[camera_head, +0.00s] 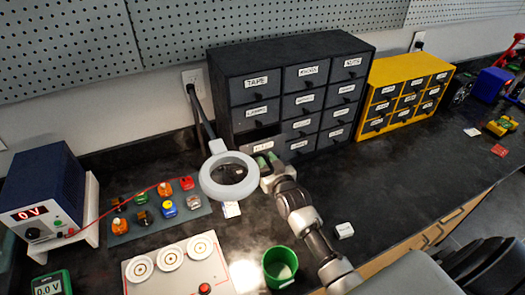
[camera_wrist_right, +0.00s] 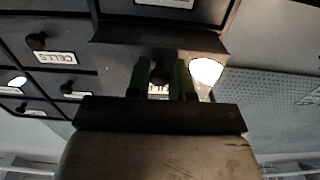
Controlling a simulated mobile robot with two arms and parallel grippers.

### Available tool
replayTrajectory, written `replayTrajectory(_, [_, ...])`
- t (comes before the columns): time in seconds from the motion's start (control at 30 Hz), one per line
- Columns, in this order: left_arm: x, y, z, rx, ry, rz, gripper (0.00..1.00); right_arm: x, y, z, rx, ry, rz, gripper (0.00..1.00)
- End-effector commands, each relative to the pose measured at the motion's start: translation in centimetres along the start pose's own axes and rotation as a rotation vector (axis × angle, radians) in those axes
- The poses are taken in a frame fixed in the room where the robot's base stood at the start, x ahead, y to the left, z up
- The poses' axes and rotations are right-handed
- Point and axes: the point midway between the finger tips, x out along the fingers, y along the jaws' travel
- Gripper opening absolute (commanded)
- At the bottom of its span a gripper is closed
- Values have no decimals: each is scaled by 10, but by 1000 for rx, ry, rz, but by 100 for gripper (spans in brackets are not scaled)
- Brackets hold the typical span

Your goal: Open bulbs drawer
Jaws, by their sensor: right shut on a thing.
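The dark drawer cabinet (camera_head: 292,50) stands on the counter against the wall. Its bottom-left drawer (camera_head: 276,142) sticks out a little from the front, with a dark gap above it. Its label (camera_head: 263,147) is partly covered and I cannot read it for sure. My right gripper (camera_head: 265,161) is at this drawer's front. In the right wrist view, the green fingers of my right gripper (camera_wrist_right: 162,78) are shut on the drawer's dark knob (camera_wrist_right: 158,73), and the label behind is mostly hidden. My left gripper is not in view.
A ring magnifier lamp (camera_head: 229,176) stands close to the left of my right gripper. A green cup (camera_head: 280,265) and a white block (camera_head: 344,230) are near my right arm. A yellow drawer cabinet (camera_head: 367,103) is to the right.

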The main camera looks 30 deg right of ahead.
Motion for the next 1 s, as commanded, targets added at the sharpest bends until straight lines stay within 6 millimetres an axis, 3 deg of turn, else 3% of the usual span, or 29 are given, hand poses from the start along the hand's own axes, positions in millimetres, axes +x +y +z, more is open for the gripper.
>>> replayTrajectory(0.03, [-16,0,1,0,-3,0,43,-18,-1,0,0,-21,-2,0])
replayTrajectory(0.1, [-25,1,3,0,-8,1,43,-36,-1,0,1,-21,-2,0])
replayTrajectory(0.3, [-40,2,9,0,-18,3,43,-73,-1,0,0,-13,-1,0])
replayTrajectory(0.57, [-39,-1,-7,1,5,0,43,-83,-1,2,0,-9,-1,0])
replayTrajectory(0.73, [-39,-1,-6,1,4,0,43,-82,-1,2,1,-9,-1,0])
replayTrajectory(0.77, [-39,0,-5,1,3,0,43,-82,-1,2,1,-9,-1,26])
replayTrajectory(0.8, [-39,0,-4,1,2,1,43,-82,-1,2,1,-9,-1,32])
replayTrajectory(0.9, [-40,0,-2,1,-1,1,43,-82,-1,2,1,-9,-1,45])
replayTrajectory(1.0, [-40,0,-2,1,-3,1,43,-82,-1,2,1,-9,-1,45])
